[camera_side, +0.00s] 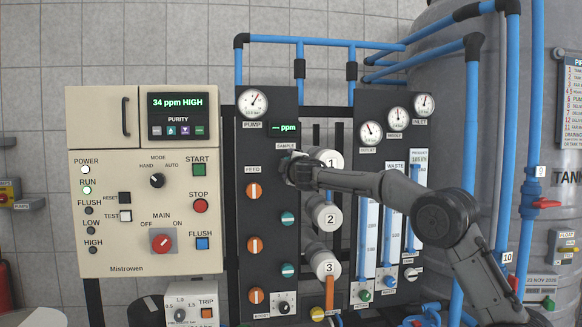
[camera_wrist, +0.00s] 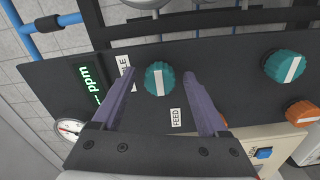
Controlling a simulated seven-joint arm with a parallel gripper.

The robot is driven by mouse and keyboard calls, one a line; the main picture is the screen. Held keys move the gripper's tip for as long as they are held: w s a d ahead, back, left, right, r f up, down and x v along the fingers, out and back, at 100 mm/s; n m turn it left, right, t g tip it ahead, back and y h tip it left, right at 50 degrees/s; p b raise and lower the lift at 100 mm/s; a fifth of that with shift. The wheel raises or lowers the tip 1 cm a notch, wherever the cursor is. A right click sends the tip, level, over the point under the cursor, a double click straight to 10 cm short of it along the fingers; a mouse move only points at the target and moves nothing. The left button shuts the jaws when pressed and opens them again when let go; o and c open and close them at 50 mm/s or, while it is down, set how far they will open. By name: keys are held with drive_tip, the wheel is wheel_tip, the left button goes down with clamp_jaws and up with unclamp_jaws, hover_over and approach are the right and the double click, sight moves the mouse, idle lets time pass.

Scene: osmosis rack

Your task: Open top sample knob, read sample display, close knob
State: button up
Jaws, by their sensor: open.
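The top sample knob (camera_wrist: 160,79) is teal with a white line that runs up and down in the wrist view. My gripper (camera_wrist: 159,74) is open, with one finger on each side of this knob and gaps between. In the side view my gripper (camera_side: 291,171) is at the panel below the SAMPLE label (camera_side: 285,146) and hides most of the knob. The sample display (camera_side: 284,127) shows green dashes and "ppm"; it also shows at the left of the wrist view (camera_wrist: 89,84).
A second teal knob (camera_wrist: 285,66) and an orange feed knob (camera_wrist: 303,112) are on the same dark panel. White numbered cylinders (camera_side: 326,212) are just right of the panel. The control box (camera_side: 125,235) on the left reads "34 ppm HIGH" on its purity display (camera_side: 176,103).

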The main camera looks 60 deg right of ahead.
drive_tip(key=v, duration=1.3)
drive_tip(key=shift+s+a, duration=0.25)
drive_tip(key=s+a+f+m+g+y, duration=0.25)
drive_tip(key=s+f, duration=0.25)
drive_tip(key=s, duration=0.6)
drive_tip(key=s+a+f+m+g+y, duration=0.1)
drive_tip(key=s+a+f+y, duration=0.2)
drive_tip(key=s+a+f, duration=0.2)
drive_tip(key=s+a+f+m+g+y, duration=0.1)
drive_tip(key=s+a+f+y, duration=0.3)
drive_tip(key=f, duration=0.6)
drive_tip(key=s+a+f+m+g+y, duration=0.2)
drive_tip(key=s+a+f+y, duration=0.1)
drive_tip(key=s+a+f, duration=0.3)
wheel_tip(320, 180, down, 3)
drive_tip(key=shift+s+a+r+g, duration=0.15)
drive_tip(key=shift+s+g, duration=0.2)
drive_tip(key=shift+s, duration=0.6)
